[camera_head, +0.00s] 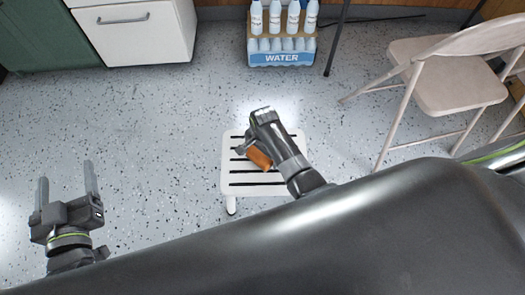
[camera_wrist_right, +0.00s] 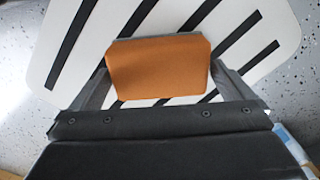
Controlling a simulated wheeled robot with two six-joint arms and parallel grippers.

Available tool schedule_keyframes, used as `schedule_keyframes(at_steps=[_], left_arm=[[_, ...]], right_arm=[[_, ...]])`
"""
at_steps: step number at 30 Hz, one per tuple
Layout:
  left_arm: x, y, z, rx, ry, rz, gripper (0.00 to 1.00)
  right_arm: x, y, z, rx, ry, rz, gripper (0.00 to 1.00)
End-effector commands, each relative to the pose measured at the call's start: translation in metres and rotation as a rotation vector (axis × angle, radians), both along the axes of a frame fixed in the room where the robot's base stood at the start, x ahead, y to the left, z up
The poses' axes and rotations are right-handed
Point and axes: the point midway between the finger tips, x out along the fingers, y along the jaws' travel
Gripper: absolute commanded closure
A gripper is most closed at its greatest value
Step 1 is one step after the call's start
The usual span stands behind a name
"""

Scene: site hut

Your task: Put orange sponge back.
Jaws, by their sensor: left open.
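The orange sponge (camera_head: 259,158) shows beside my right gripper (camera_head: 262,150), over the white slatted stool (camera_head: 228,178). In the right wrist view the sponge (camera_wrist_right: 158,68) sits between the two fingers of my right gripper (camera_wrist_right: 160,75), with a finger against each side. Its far edge looks dark grey. The stool top (camera_wrist_right: 265,25) lies behind it. I cannot tell whether the sponge touches the slats. My left gripper (camera_head: 66,190) is open and empty, above the floor at the left.
A water bottle pack (camera_head: 282,58) stands at the back. A beige folding chair (camera_head: 455,88) is at the right. A white cabinet (camera_head: 140,35) and a green cabinet (camera_head: 45,35) stand at the back left. The speckled floor left of the stool is clear.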

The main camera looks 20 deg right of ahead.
Motion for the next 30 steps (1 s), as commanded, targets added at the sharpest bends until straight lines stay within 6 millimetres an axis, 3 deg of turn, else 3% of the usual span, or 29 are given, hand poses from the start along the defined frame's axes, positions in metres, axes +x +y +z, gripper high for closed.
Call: schedule_keyframes(at_steps=[6, 14, 30], left_arm=[[-0.001, 0.000, -0.004, -0.008, 0.028, -0.001, 0.26], [-0.014, -0.003, -0.043, -0.060, 0.249, -0.008, 0.26], [-0.077, -0.021, -0.120, -0.179, 0.760, -0.049, 0.26]], right_arm=[[0.000, 0.000, 0.004, 0.000, -0.001, 0.000, 0.00], [0.000, 0.000, 0.016, 0.000, 0.000, 0.000, 0.00], [0.000, -0.001, 0.046, 0.000, 0.000, 0.000, 0.00]])
